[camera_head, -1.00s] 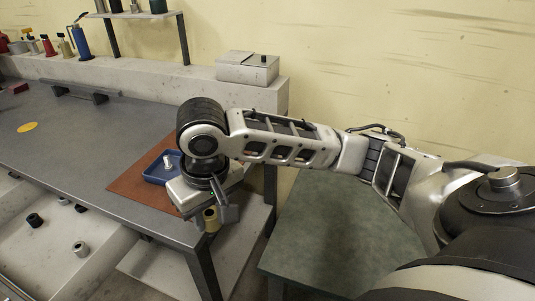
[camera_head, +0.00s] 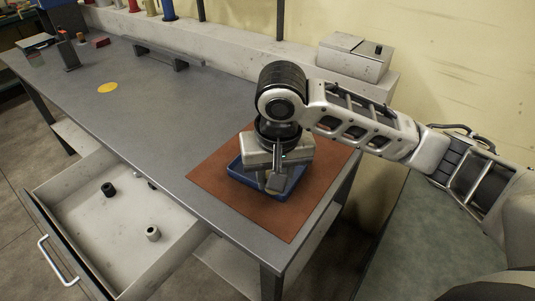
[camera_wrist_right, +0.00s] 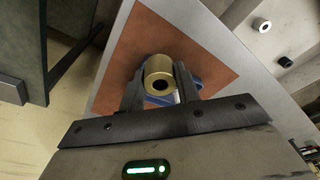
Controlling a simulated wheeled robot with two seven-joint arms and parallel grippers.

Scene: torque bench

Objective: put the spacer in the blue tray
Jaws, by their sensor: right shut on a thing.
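The brass spacer (camera_wrist_right: 159,70), a short cylinder with a dark bore, is between the fingers of my right gripper (camera_wrist_right: 160,84) in the wrist view. The gripper is shut on it. In the head view my right gripper (camera_head: 275,183) points down over the blue tray (camera_head: 236,170); the spacer is hidden or too small to make out there. The tray lies on a reddish-brown mat (camera_head: 215,180) and is partly covered by the gripper. Blue parts of the tray (camera_wrist_right: 196,84) show behind the fingers in the wrist view. My left gripper is out of view.
An open drawer (camera_head: 80,215) at the bench front holds a black part (camera_head: 108,189) and a grey ring-like part (camera_head: 152,233). A lidded grey box (camera_head: 352,60) stands on the back ledge. A yellow disc (camera_head: 107,87) lies on the bench, whose middle is clear.

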